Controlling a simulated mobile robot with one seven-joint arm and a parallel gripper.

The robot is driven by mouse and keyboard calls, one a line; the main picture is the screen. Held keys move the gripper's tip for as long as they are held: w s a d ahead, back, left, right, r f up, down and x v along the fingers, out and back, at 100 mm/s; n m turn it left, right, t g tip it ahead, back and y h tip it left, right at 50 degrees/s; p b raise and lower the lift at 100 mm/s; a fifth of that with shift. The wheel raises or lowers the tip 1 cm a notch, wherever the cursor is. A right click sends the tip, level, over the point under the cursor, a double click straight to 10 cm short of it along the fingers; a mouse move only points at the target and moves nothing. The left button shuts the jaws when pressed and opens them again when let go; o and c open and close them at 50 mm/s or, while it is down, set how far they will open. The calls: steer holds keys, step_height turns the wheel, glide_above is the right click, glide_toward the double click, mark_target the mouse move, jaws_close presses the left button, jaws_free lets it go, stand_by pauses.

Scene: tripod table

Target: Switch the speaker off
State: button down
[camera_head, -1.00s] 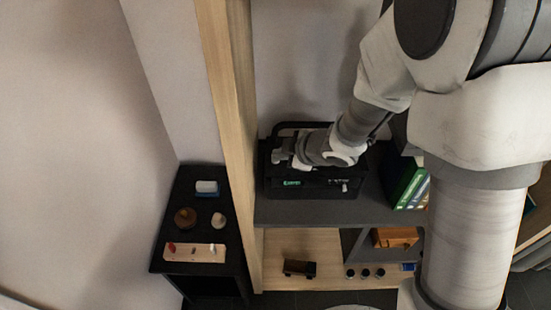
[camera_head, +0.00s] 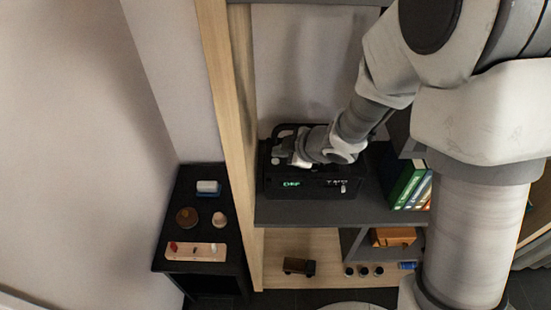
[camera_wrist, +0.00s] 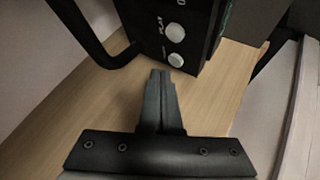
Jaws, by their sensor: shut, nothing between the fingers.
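The speaker (camera_head: 310,186) is a black box with a carry handle, standing on a dark shelf in the head view. Its front has a small lit green display (camera_head: 291,184), whose letters look like "OFF" but are blurred. In the wrist view the speaker (camera_wrist: 205,22) is at the top, with two pale round buttons, the nearer one (camera_wrist: 176,60) just beyond my fingertips. A label by the farther button (camera_wrist: 175,32) looks like "PLAY". My gripper (camera_wrist: 160,76) is shut and empty, close to the nearer button; contact is unclear. In the head view my gripper (camera_head: 282,156) is over the speaker's top left.
A pale wooden post (camera_head: 229,140) stands left of the speaker. Books (camera_head: 405,185) stand to its right on the shelf. A small black table (camera_head: 180,265) at left holds several small items. A toy truck (camera_head: 299,266) is on the lower shelf.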

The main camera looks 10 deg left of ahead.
mark_target(279, 165)
step_height(279, 165, up, 5)
steer(key=p, duration=0.4)
steer(key=shift+p, duration=0.3)
stand_by(0.3)
